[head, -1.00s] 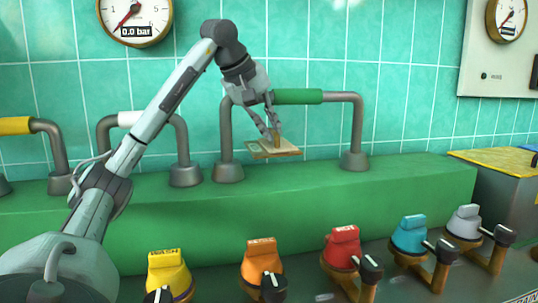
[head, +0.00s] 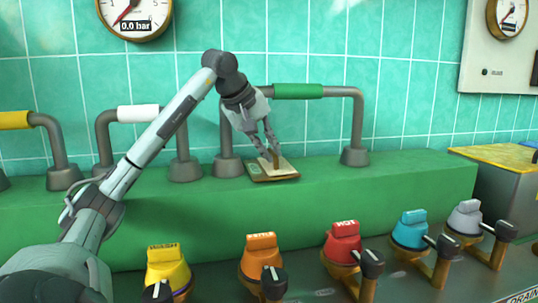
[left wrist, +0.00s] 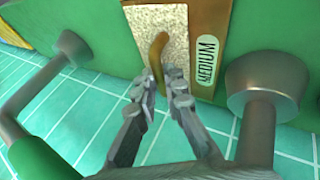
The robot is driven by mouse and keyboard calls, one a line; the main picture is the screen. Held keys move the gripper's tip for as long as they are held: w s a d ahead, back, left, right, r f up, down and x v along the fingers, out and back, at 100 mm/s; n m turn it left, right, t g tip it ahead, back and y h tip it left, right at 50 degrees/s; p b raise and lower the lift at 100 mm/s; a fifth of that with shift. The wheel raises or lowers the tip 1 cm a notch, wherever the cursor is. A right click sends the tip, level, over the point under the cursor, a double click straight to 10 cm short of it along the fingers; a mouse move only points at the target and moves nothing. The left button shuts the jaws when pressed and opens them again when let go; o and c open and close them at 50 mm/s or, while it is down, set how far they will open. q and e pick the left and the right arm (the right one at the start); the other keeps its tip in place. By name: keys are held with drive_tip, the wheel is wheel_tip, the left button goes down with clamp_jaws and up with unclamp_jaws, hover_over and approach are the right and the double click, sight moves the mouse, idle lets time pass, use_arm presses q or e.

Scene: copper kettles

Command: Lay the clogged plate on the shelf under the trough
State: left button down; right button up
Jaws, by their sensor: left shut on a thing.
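The plate (head: 284,174) is a flat brown board with a pale, grainy face, an upright brown handle and a small green label. It lies level at the top of the green ledge (head: 400,178), between two grey pipe feet. It seems to touch the ledge, but I cannot be sure of a small gap. My left gripper (head: 270,150) comes down from above, shut on the handle. I cannot make out a separate shelf or trough. My right gripper is not in view.
Grey pipes with a green sleeve (head: 298,91) and a white sleeve (head: 137,113) rise from the ledge near the plate. Yellow, orange (head: 261,258), red (head: 342,240), teal and grey knobs stand in front. A metal box (head: 505,185) is at the right. The ledge right of the plate is partly clear.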

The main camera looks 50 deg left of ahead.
use_arm(q)
drive_tip(key=shift+w+a+f, duration=0.2)
drive_tip(key=shift+a, duration=0.15)
drive_tip(key=c, duration=1.6)
unclamp_jaws()
drive_tip(key=shift+f, duration=0.1)
drive_tip(key=shift+s, duration=0.1)
